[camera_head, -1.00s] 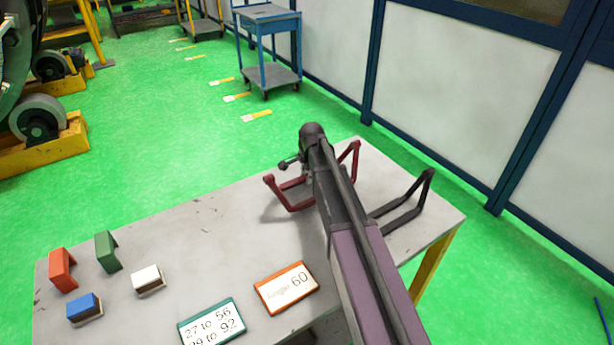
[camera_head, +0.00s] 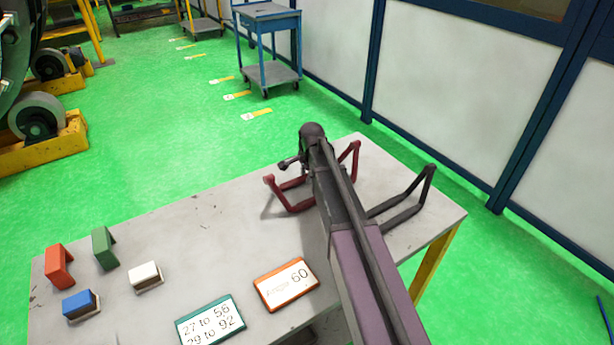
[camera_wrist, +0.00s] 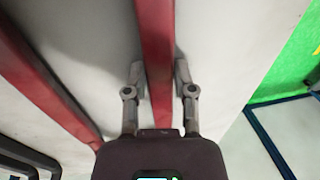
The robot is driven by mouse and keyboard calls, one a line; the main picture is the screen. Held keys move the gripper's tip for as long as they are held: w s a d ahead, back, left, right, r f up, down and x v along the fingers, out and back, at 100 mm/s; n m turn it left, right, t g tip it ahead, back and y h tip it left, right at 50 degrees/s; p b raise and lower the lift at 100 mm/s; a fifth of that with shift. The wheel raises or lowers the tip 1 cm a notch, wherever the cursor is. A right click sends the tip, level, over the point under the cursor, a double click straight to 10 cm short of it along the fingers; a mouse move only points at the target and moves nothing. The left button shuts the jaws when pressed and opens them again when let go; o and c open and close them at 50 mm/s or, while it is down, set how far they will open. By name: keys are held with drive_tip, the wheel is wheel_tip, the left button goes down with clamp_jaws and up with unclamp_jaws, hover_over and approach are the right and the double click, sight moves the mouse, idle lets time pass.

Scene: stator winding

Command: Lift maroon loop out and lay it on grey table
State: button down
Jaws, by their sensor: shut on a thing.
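The maroon loop (camera_head: 290,205) is a bent bar frame at the far side of the grey table (camera_head: 205,225), partly hidden behind my arm in the head view. My gripper (camera_wrist: 158,78) is shut on one of its bars, which runs between the two fingers in the wrist view (camera_wrist: 156,45). Another maroon bar runs diagonally at the left of that view. In the head view the loop stands partly upright over the table top with a shadow beside it; I cannot tell whether it touches the table. The fingertips are hidden in the head view.
A black loop (camera_head: 408,213) stands right of my arm. Orange (camera_head: 58,267), green (camera_head: 104,248), blue (camera_head: 80,304) and white (camera_head: 145,276) blocks sit at left. Green-framed (camera_head: 210,320) and orange-framed (camera_head: 286,285) signs lie in front. The table's middle is clear.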

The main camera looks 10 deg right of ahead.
drive_tip(key=shift+c, duration=1.8)
unclamp_jaws()
drive_tip(key=shift+o, duration=0.2)
drive_tip(key=o, duration=0.3)
drive_tip(key=shift+r, duration=0.1)
drive_tip(key=shift+r+p, duration=4.45)
drive_tip(key=shift+p, duration=0.1)
